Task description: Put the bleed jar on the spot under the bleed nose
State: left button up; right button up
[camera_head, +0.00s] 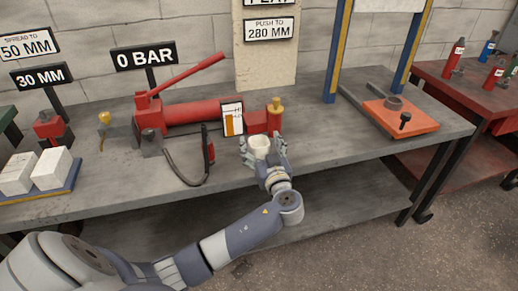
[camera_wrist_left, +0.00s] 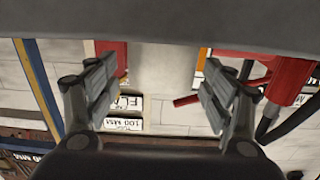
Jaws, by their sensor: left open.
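The bleed jar (camera_head: 259,145), a small pale cup, appears upright on the bench top near its front edge. It is just in front of a red block with a brass knob (camera_head: 276,107), which seems to carry the bleed nose. My left gripper (camera_head: 263,150) is open, with one finger on each side of the jar. I cannot tell whether a finger touches it. The spot under the nose is hidden. My right gripper is not in view.
A red hand pump (camera_head: 190,113) with a raised lever and a black hose (camera_head: 185,175) stands left of the jar. A small gauge sign (camera_head: 232,119) is close behind it. An orange plate (camera_head: 400,116) lies at right. The bench (camera_head: 335,150) is clear between.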

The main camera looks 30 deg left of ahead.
pick_arm(q)
jog(key=shift+w+a, duration=0.45)
jog(key=shift+a, duration=0.15)
jog(key=c, duration=1.2)
jog(key=shift+r, duration=0.1)
